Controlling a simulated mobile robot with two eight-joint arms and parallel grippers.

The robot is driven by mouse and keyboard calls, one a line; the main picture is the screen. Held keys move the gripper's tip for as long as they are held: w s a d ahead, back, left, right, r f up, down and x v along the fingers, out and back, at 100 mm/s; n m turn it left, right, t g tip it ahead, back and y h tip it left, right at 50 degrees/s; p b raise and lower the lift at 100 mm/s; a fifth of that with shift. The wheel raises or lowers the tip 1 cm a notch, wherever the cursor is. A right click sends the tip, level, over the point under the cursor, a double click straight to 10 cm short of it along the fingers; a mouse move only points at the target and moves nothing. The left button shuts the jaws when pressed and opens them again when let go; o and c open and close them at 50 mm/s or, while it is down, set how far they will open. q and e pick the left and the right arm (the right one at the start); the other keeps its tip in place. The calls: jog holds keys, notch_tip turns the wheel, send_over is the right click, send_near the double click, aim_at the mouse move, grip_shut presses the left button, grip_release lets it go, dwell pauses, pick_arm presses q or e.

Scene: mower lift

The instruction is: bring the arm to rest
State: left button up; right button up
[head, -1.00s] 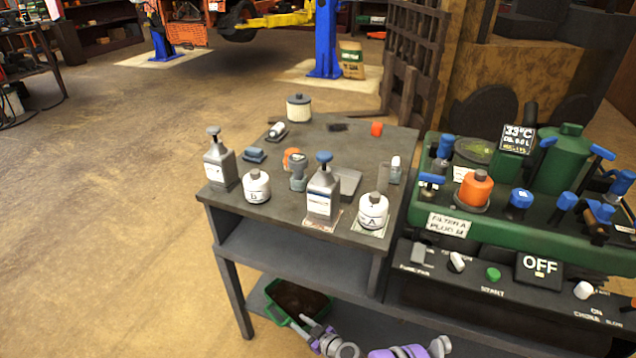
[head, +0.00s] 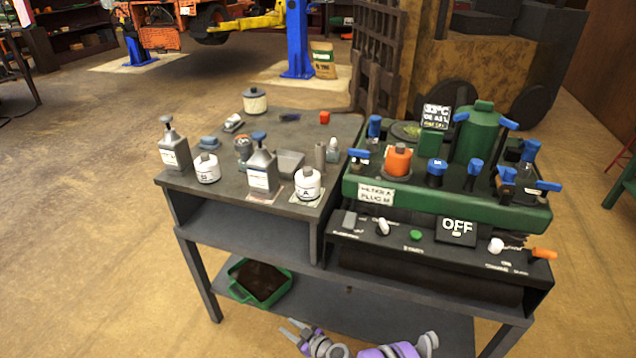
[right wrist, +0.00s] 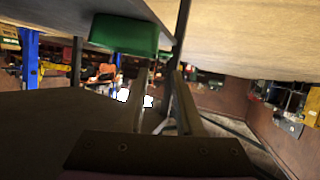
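My right gripper (head: 294,328) is at the bottom of the head view, with a purple and grey arm behind it. It is low, in front of the bench's lower shelf, near a green tray (head: 232,288) of dark stuff on that shelf. In the right wrist view its two fingers (right wrist: 160,75) stand apart with nothing seen between them. The green tray (right wrist: 125,35) shows just beyond the fingertips, apart from them as far as I can tell. My left arm and gripper are not in view.
The grey bench (head: 225,190) carries several bottles and white jars. A green machine (head: 440,207) with blue valves, an orange cap (head: 398,160) and an OFF display (head: 457,231) stands at right. The floor left of the bench is clear.

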jog(key=s+d+r+m+g+h, duration=0.1)
jog(key=s+d+r, duration=0.25)
jog(key=r, duration=0.35)
jog(key=s+d+r+m+g+h, duration=0.1)
jog(key=s+d+r+m+h, duration=0.1)
jog(key=d+r, duration=0.35)
jog(key=s+d+r+m+g+h, duration=0.1)
jog(key=s+d+r, duration=0.1)
jog(key=r, duration=0.7)
jog(key=s+d+r+m+g+h, duration=0.1)
jog(key=s+d+r+m+h, duration=0.1)
jog(key=s+d, duration=0.5)
jog(key=s+d+r+m+h, duration=0.2)
jog(key=s+d, duration=0.1)
jog(key=s, duration=0.7)
jog(key=s+d+r+m+g+h, duration=0.1)
jog(key=s+d+m+h, duration=0.1)
jog(key=s+d, duration=0.5)
pick_arm(q)
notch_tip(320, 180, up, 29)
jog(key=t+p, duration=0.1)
jog(key=p, duration=2.5)
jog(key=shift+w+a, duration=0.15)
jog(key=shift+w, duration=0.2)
pick_arm(e)
notch_tip(320, 180, up, 29)
jog(key=s+a+t, duration=0.1)
jog(key=shift+s+a+m, duration=0.25)
jog(key=shift+a+m, duration=0.05)
jog(key=shift+a, duration=0.1)
